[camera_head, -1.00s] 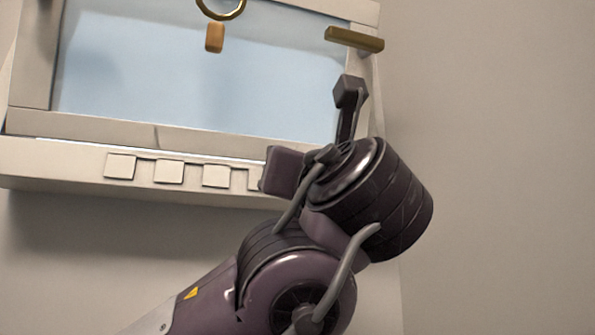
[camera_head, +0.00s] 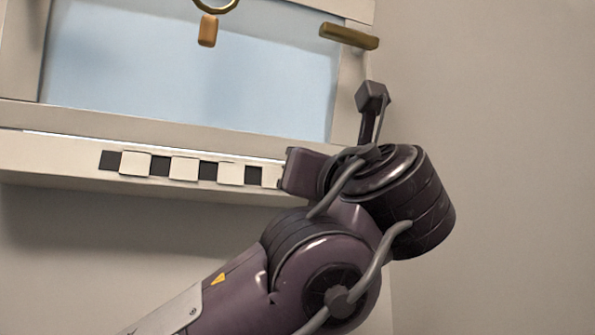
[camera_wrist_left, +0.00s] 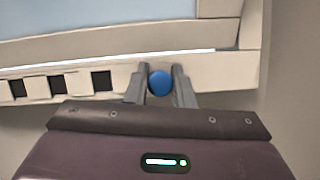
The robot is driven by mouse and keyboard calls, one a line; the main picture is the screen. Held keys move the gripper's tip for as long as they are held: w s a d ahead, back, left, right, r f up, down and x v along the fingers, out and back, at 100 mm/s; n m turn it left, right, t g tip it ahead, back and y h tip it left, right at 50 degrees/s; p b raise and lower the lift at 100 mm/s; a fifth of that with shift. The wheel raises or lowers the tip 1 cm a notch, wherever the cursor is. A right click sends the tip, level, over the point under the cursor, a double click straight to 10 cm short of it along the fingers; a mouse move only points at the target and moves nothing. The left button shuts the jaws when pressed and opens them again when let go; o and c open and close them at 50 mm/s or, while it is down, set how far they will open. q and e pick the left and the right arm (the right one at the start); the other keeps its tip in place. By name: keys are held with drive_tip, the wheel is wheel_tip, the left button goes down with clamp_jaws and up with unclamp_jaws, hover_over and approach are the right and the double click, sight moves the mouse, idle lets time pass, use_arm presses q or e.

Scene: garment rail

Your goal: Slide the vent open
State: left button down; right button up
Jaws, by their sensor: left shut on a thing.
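The vent (camera_head: 182,169) is a strip in the pale sill below the window, with a row of white squares and dark open slots between them. The slots also show in the left wrist view, left of a round blue knob (camera_wrist_left: 160,82). My left gripper (camera_wrist_left: 160,88) has one finger on each side of the knob and is shut on it, at the right part of the sill. In the head view my left wrist hides the knob and the fingertips. My right gripper is in neither view.
The window pane (camera_head: 190,80) fills the frame above the sill. A brass handle bar (camera_head: 349,36) sticks out at the upper right, and a ring with an orange tag (camera_head: 207,31) hangs left of it. Bare wall (camera_head: 490,150) lies to the right.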

use_arm(q)
drive_tip(key=c, duration=1.3)
unclamp_jaws()
drive_tip(key=shift+d, duration=0.25)
drive_tip(key=shift+o, duration=0.2)
drive_tip(key=shift+d, duration=0.1)
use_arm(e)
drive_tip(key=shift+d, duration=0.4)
use_arm(q)
drive_tip(key=shift+s+f+b, duration=0.3)
drive_tip(key=shift+s+b, duration=0.05)
drive_tip(key=shift+b, duration=0.1)
drive_tip(key=b+v, duration=0.3)
drive_tip(key=v, duration=0.4)
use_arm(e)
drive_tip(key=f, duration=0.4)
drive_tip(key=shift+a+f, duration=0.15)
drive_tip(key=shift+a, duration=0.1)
use_arm(q)
drive_tip(key=shift+d+r, duration=0.1)
drive_tip(key=shift+r, duration=0.05)
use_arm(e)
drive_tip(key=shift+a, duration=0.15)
use_arm(q)
drive_tip(key=shift+w, duration=0.1)
